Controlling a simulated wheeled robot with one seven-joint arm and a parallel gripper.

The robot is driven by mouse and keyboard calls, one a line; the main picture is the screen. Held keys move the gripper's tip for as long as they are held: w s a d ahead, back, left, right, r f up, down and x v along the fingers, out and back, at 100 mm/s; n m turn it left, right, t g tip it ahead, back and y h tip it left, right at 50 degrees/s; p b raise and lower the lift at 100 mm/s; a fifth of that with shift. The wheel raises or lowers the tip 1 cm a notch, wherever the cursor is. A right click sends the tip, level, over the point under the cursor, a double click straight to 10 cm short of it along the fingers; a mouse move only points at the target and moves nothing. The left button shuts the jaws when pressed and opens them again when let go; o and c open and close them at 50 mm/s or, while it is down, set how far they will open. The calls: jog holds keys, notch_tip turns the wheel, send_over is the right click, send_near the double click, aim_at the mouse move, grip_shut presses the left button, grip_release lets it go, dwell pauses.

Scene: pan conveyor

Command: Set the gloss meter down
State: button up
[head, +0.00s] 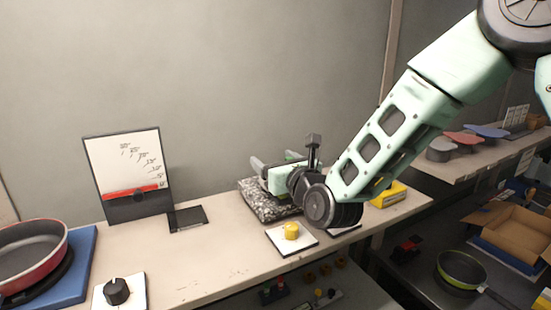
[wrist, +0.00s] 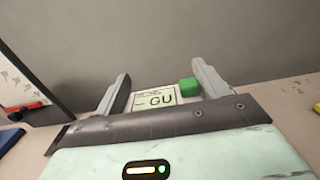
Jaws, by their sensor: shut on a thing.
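The gloss meter (wrist: 158,97) shows in the wrist view as a pale face marked "GU" with a green button (wrist: 190,87). It sits between the two grey fingers of my gripper (wrist: 162,84), which is shut on it. In the head view my gripper (head: 272,161) is low over a speckled stone block (head: 262,207) on the bench. My gripper's body hides the meter there. I cannot tell whether the meter touches the block.
A chart board with a red bar (head: 137,192) and a flat black plate (head: 187,217) stand left of the block. A yellow knob (head: 291,231) is in front, a yellow box (head: 390,195) to the right. A red pan (head: 32,250) is far left. Bare bench (head: 215,255) lies between.

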jog(key=shift+f, duration=0.15)
jog(key=o, duration=1.2)
jog(key=shift+o, duration=0.2)
jog(key=shift+r, duration=0.35)
jog(key=b+v, duration=0.4)
jog(key=v, duration=0.8)
jog(key=shift+f+b, duration=0.2)
jog(key=shift+b, duration=0.1)
